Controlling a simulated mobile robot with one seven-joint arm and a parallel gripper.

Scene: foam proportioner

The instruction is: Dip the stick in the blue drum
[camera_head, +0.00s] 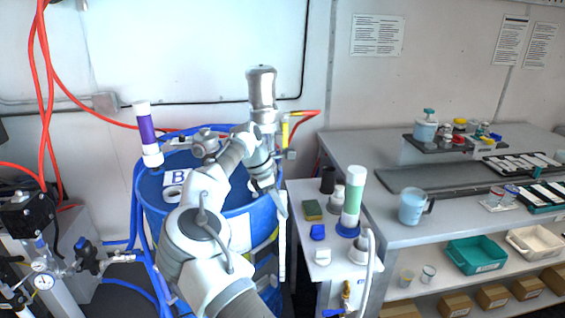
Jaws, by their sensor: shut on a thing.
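The blue drum (152,190) stands left of centre, its top partly hidden behind my arm. A label with the letter B lies on its top. My gripper (272,192) points down over the drum's right side, and its fingertips are small and partly hidden. It is shut on what looks like the stick (282,245), a thin pale upright length below it. The stick shows against the drum's right front side. I cannot tell from this view whether it is in front of the drum or beside it. No tip is seen inside the drum.
A purple-banded white cylinder (146,130) stands at the drum's back left. A grey bench (460,210) fills the right. Red hoses hang at the left.

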